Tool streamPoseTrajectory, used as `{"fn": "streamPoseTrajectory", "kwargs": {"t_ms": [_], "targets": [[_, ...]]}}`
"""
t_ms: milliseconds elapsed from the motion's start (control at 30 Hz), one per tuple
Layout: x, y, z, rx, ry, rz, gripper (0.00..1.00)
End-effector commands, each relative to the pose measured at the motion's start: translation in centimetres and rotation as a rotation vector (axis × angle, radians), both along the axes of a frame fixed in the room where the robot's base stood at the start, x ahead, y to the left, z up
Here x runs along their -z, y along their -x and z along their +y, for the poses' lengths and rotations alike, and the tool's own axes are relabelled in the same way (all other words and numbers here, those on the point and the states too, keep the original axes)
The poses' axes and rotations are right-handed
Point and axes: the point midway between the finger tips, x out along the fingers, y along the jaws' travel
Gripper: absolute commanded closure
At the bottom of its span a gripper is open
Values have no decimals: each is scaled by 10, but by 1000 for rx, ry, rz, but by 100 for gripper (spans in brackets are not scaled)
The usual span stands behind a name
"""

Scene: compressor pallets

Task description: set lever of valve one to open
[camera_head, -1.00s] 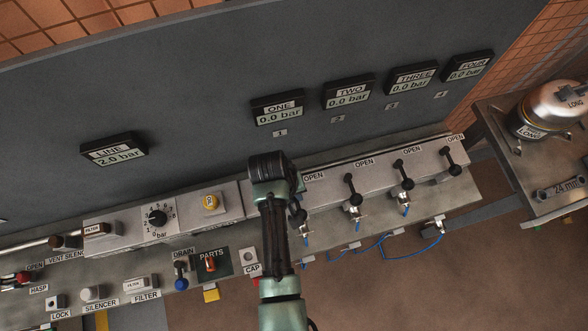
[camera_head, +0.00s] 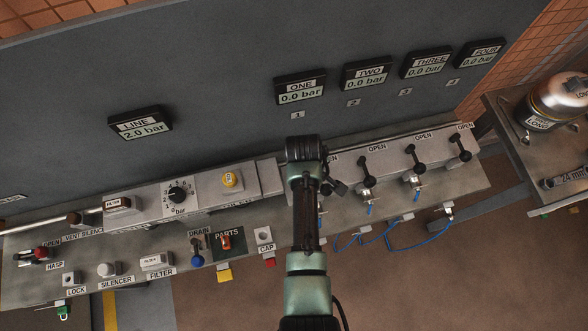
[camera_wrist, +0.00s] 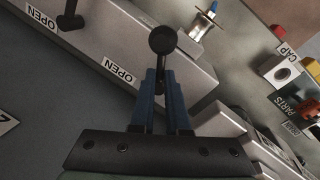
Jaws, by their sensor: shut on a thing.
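The lever of valve one, a black stem with a round black knob (camera_wrist: 162,40), stands between my gripper's blue fingers in the wrist view. My gripper (camera_wrist: 161,82) is shut on this lever below the knob. An OPEN label (camera_wrist: 118,72) lies on the grey valve block to the left of the lever. In the head view my arm covers the gripper and most of valve one. Display ONE (camera_head: 300,88) above reads 0.0 bar.
Levers of valve two (camera_head: 365,168), three (camera_head: 417,160) and four (camera_head: 459,149) stand in a row to the right. Display LINE (camera_head: 141,125) reads 2.0 bar. Blue hoses (camera_head: 400,251) hang below the bench.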

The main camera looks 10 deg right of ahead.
Motion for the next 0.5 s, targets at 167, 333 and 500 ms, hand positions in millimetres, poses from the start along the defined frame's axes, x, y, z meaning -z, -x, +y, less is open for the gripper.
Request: {"fn": "streamPoseTrajectory", "kwargs": {"t_ms": [167, 333, 500], "targets": [[-3, 1, -11, -147, -2, 3, 100], [-2, -1, -14, -308, -1, 2, 100], [-1, -3, -17, -469, -1, 2, 100]]}}
